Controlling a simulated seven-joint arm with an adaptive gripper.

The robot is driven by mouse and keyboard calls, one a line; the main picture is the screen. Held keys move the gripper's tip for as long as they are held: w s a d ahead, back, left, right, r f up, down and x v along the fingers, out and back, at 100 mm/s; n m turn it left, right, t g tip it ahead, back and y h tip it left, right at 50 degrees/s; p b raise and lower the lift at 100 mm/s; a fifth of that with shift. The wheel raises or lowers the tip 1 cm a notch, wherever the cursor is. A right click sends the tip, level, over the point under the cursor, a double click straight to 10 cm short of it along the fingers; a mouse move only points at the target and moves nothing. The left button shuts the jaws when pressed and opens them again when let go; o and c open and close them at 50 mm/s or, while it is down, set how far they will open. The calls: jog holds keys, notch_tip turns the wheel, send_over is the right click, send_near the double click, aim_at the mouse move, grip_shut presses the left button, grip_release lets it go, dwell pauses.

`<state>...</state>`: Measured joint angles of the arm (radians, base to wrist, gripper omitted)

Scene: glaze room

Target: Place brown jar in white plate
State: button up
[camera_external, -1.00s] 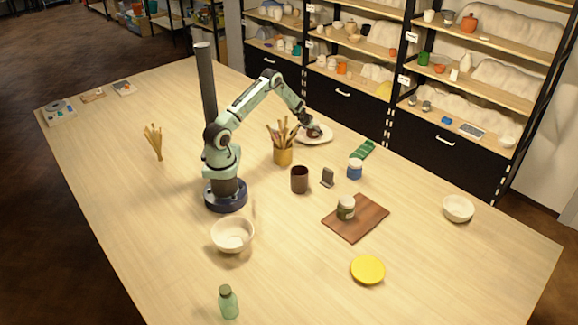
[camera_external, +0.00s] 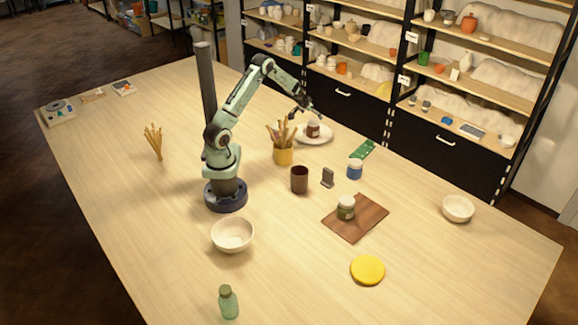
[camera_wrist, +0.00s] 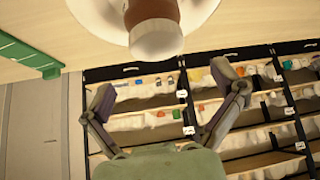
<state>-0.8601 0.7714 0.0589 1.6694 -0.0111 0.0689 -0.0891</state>
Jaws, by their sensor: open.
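The brown jar (camera_external: 313,130), with a white lid, stands upright on the white plate (camera_external: 326,139) at the back of the table. In the wrist view the jar (camera_wrist: 153,14) shows at the top with its pale lid toward the camera, and the plate (camera_wrist: 91,14) spreads around it. My gripper (camera_external: 308,115) is above and close to the jar. In the wrist view my gripper (camera_wrist: 165,98) has its fingers spread wide with nothing between them, and the jar lies apart from them.
A holder of brushes (camera_external: 283,155) stands left of the plate. A green jar (camera_external: 346,207) sits on a wooden board (camera_external: 357,230).

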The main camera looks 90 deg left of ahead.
jog(key=w+d+r+m+h, duration=0.1)
jog(key=d+r, duration=0.3)
jog(key=d, duration=0.3)
jog(key=w+d+r+m+h, duration=0.1)
jog(key=w+d+r+m, duration=0.1)
jog(key=d+r, duration=0.35)
jog(key=s+d+r+m+g+h, duration=0.1)
jog(key=s+d+r, duration=0.15)
jog(key=d, duration=0.55)
jog(key=s+d+r+m+h, duration=0.1)
jog(key=s+d+m, duration=0.15)
jog(key=d, duration=0.55)
jog(key=s+d+m+g, duration=0.1)
jog(key=s+d, duration=0.5)
jog(key=s, duration=0.3)
jog(key=s+d+m+g+h, duration=0.1)
jog(key=s+d+m+g, duration=0.1)
jog(key=s+d, duration=0.4)
jog(key=s, duration=0.3)
jog(key=shift+d+r, duration=0.3)
jog(key=shift+r, duration=0.1)
